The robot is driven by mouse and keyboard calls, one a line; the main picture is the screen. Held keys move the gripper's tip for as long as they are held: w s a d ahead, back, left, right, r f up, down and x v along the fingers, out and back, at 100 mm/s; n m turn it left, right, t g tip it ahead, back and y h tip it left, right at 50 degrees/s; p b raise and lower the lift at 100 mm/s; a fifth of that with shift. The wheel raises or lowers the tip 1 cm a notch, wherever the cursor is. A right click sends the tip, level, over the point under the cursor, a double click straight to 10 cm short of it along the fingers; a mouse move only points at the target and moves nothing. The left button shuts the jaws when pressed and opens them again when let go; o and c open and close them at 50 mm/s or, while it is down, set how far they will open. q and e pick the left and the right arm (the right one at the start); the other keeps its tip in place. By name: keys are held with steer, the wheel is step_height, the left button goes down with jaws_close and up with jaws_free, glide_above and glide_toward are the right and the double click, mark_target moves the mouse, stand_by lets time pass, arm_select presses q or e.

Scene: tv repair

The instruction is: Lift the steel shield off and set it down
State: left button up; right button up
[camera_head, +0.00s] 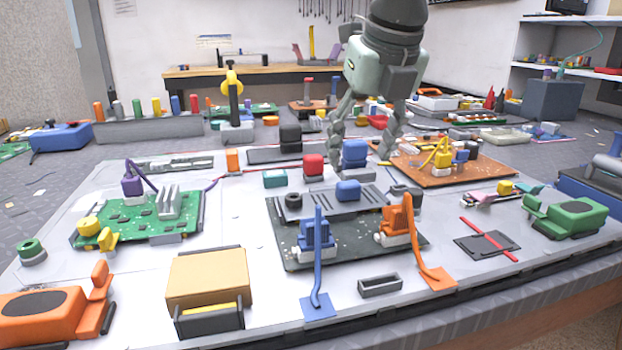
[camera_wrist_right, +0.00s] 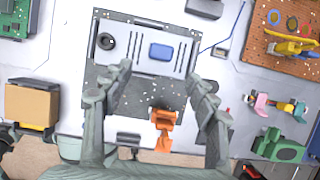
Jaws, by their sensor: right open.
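The steel shield (camera_head: 322,204) is a flat grey slotted plate with a blue grip block (camera_head: 348,190) on top. It lies on the back part of the dark circuit board (camera_head: 350,243) at the table's middle. In the right wrist view the shield (camera_wrist_right: 135,60) lies ahead of the fingers, with its blue block (camera_wrist_right: 160,51) near its middle. My right gripper (camera_head: 361,158) is open and empty, pointing down above and behind the shield in the head view. In the right wrist view its fingers (camera_wrist_right: 160,72) are spread wide. My left gripper does not show.
Blue (camera_head: 316,234) and orange (camera_head: 397,222) plugs with cables sit on the board's front. A green board (camera_head: 135,220) lies left and an orange board (camera_head: 455,168) lies back right. A tan box (camera_head: 208,279) stands front left. Bare tabletop shows between the green and dark boards.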

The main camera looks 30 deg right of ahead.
mark_target(349, 183)
steer(key=x, duration=0.3)
steer(key=shift+w+r, duration=0.15)
steer(key=shift+w, duration=0.05)
steer(key=x, duration=0.5)
steer(key=shift+w+d, duration=0.1)
steer(key=shift+c, duration=0.5)
steer(key=shift+r, duration=0.1)
steer(key=c, duration=1.2)
